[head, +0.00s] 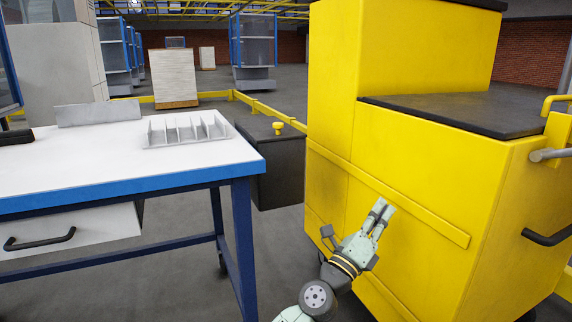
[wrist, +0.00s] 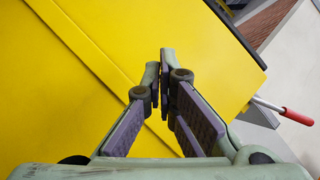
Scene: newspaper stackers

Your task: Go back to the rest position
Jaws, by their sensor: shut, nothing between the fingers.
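My gripper (head: 384,210) is in front of the side of the yellow cabinet (head: 420,180) in the head view, fingers pointing up and slightly right. In the wrist view my gripper (wrist: 165,58) has its two fingertips together with nothing between them. The yellow cabinet side (wrist: 60,110) fills most of the wrist view behind the fingers. I cannot tell how far the fingertips are from the yellow panel.
A white table (head: 100,165) with a blue edge stands at left, bearing a white slotted rack (head: 185,130). A dark box (head: 270,160) stands between table and cabinet. A red-tipped handle (wrist: 297,116) sticks out at right in the wrist view. Grey floor shows below the table.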

